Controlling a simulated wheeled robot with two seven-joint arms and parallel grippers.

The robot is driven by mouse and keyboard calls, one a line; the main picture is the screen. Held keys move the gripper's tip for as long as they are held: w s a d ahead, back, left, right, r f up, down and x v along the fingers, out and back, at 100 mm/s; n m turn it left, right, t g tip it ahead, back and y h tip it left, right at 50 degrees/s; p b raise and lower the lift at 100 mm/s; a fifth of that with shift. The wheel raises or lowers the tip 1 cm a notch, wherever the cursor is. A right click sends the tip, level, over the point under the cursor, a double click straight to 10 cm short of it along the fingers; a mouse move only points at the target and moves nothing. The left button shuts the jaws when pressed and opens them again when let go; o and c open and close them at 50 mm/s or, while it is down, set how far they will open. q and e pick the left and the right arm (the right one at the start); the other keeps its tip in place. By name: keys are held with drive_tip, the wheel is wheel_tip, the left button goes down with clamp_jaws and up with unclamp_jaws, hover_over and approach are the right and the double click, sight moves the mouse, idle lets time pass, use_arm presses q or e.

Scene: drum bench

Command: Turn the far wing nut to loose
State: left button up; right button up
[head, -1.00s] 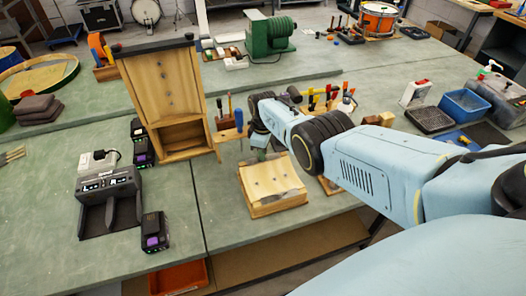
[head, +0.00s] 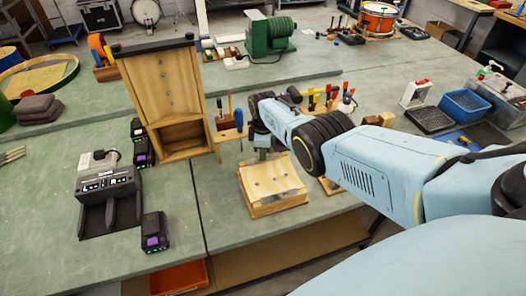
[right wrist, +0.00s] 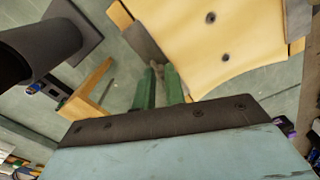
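A low wooden block (head: 272,184) with small dark spots on its pale top stands on the bench. I cannot make out a wing nut as such in either view. My right gripper (head: 262,154) points down at the far edge of this block. In the right wrist view its two green fingers (right wrist: 158,80) are a narrow gap apart, beside the yellowish wooden board (right wrist: 222,35) with dark round spots. The fingertips are small and partly blurred. My left gripper is not in view.
A tall wooden panel with a shelf (head: 165,85) stands left of my right gripper. A wooden tool rack (head: 229,133) is close beside it. A dark charger-like unit (head: 108,190) and black battery packs (head: 154,231) lie left. Bench between them and the block is clear.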

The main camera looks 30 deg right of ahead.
drive_tip(key=o, duration=0.4)
drive_tip(key=shift+o, duration=0.2)
drive_tip(key=shift+r+p, duration=0.4)
drive_tip(key=shift+r, duration=0.15)
wheel_tip(320, 180, up, 5)
drive_tip(key=p, duration=0.3)
drive_tip(key=shift+d+f, duration=0.1)
drive_tip(key=shift+f, duration=0.1)
wheel_tip(320, 180, up, 8)
drive_tip(key=p, duration=0.1)
drive_tip(key=shift+p, duration=0.3)
drive_tip(key=shift+f, duration=0.2)
